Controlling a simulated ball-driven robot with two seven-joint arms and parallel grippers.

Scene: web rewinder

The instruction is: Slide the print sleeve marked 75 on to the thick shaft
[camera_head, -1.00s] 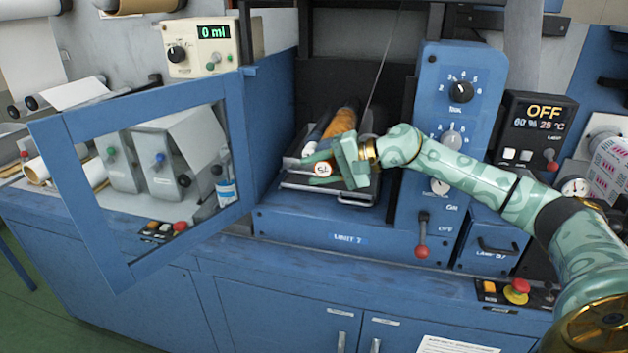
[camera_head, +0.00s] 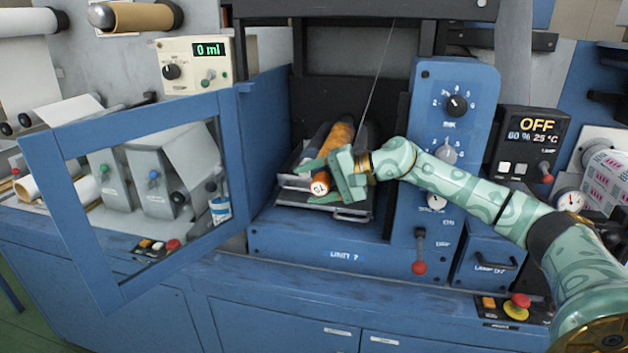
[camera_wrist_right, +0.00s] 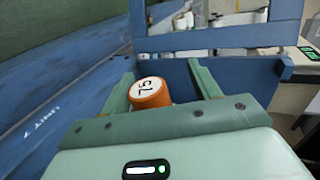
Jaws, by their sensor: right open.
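The print sleeve marked 75 is an orange roll (camera_head: 341,133) with a white end face, lying lengthwise in a tray in the blue unit. Its marked end (camera_head: 320,187) faces me. In the right wrist view the 75 shows on the sleeve's end (camera_wrist_right: 148,89). My right gripper (camera_head: 310,181) is open, with one finger on each side of the sleeve; in the wrist view (camera_wrist_right: 160,70) gaps show beside the sleeve. I cannot tell how deep the fingers reach. I cannot make out the thick shaft. My left gripper is not in view.
The tray (camera_head: 350,216) has a front handle. A dark grey roll (camera_head: 312,146) lies left of the sleeve. A blue framed door (camera_head: 110,103) stands open at left. A control column (camera_head: 455,130) with knobs and a red-tipped lever (camera_head: 419,266) stands at right.

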